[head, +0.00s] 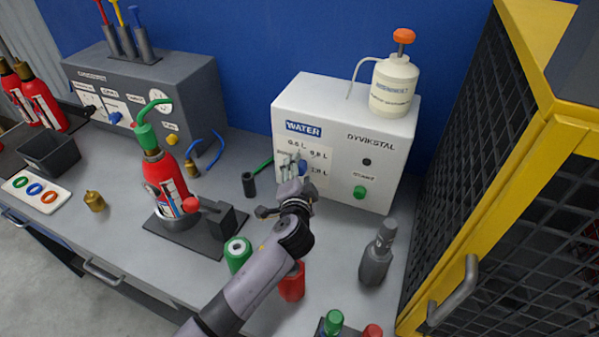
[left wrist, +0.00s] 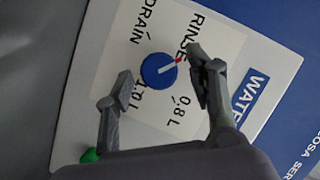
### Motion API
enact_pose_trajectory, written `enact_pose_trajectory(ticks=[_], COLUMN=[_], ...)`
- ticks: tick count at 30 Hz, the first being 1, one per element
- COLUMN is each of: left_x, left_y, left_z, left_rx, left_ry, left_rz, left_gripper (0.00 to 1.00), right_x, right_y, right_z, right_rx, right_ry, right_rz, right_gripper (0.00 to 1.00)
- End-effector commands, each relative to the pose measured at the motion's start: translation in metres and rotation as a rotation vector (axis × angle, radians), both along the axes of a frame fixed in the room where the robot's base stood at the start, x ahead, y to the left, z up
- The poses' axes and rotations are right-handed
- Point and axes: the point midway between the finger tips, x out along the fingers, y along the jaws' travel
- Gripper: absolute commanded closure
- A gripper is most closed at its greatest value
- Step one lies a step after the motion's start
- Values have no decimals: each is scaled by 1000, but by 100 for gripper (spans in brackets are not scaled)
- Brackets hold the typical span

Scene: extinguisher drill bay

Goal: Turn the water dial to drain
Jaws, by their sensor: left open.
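The white water box (head: 340,110) stands against the blue wall. Its blue dial (left wrist: 158,70) shows in the left wrist view, with a white pointer that has a red tip. The pointer aims rightward, by the lower end of the RINSE label (left wrist: 190,36). The DRAIN label (left wrist: 130,22) lies above and left of the dial; 0.8 L and 1.0 L lie below it. My left gripper (head: 292,166) is open in front of the panel, one finger on each side of the dial; contact cannot be told. In the head view it partly covers the dial. My right gripper is out of view.
A red extinguisher (head: 165,180) stands on a dark plate left of my arm. A yellow-framed mesh cabinet (head: 490,150) bounds the right side.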

Motion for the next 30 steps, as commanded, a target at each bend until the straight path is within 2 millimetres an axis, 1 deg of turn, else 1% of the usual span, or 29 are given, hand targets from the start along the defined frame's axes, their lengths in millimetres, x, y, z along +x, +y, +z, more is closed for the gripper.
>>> enact_pose_trajectory(ticks=[3, 24, 25, 30], left_x=[0, -1, -1, -1], left_y=[0, 0, 0, 0], left_z=[0, 0, 0, 0], left_rx=[0, 0, 0, -8], left_ry=[0, 1, 1, 4], left_rz=[0, -1, -1, 0], left_gripper=[49, 96, 97, 97], right_x=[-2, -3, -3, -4], right_y=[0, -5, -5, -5], right_z=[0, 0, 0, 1], right_rx=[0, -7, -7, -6], right_ry=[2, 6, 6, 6], right_rz=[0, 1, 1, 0], right_gripper=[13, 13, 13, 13])
